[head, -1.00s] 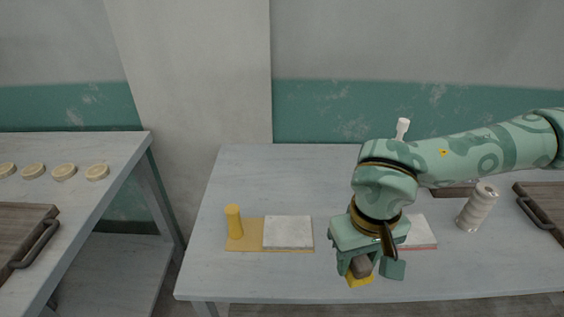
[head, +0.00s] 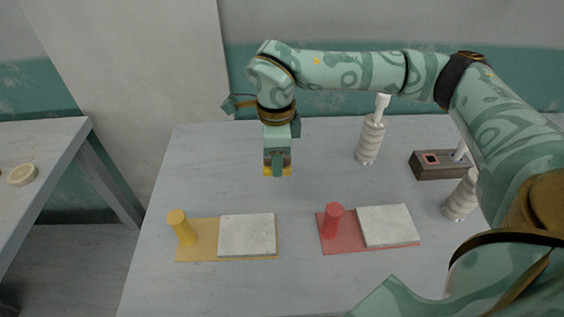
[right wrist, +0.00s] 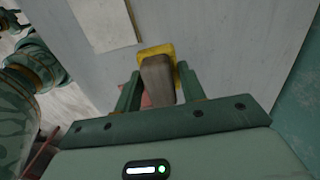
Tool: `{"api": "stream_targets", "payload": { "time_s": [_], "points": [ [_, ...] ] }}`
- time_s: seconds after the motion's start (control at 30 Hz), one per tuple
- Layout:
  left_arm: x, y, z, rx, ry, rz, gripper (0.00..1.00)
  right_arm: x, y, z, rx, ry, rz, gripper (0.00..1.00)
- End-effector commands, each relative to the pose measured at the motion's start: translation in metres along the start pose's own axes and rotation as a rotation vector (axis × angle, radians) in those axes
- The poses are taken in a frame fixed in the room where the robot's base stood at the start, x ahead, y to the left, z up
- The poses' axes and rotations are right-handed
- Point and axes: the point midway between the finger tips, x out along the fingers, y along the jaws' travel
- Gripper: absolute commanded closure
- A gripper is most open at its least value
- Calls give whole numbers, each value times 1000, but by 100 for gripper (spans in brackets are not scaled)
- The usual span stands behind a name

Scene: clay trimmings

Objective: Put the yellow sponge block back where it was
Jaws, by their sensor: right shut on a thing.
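The yellow sponge block shows as a yellow layer under a grey-brown upper part. My right gripper (head: 278,160) is shut on this block (head: 287,170) and holds it, yellow side down, over the back part of the table, behind the two mats. In the right wrist view the block (right wrist: 157,72) sits between both fingers. Whether it touches the table is unclear. My left gripper is not in view.
A yellow mat (head: 203,250) bears a yellow peg (head: 182,228) and a pale slab (head: 247,235). A red mat (head: 345,243) bears a red peg (head: 332,221) and another slab (head: 388,225). Ridged pale rollers (head: 370,140) and a dark box (head: 428,170) stand to the right. The table's back left is clear.

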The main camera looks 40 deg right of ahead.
Motion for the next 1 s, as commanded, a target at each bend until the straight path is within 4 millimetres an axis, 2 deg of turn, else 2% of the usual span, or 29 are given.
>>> {"api": "stream_targets", "payload": {
  "time_s": [0.03, 0.23, 0.4, 0.67, 0.73, 0.87, 1.0],
  "points": [
    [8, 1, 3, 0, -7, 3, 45, 12, -14, -2, 7, 2, 2, 91],
    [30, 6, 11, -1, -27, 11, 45, 41, -72, -12, 3, 3, 4, 91],
    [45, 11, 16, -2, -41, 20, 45, 74, -98, -16, -4, 3, 5, 91],
    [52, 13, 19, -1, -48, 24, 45, 89, -114, -18, -6, 1, 1, 91],
    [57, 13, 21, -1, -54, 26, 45, 98, -120, -20, -5, 2, 3, 91],
    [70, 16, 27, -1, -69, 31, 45, 124, -118, -19, -8, 3, 5, 91],
    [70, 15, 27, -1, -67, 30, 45, 123, -118, -19, -8, 0, -1, 91]
  ]
}}
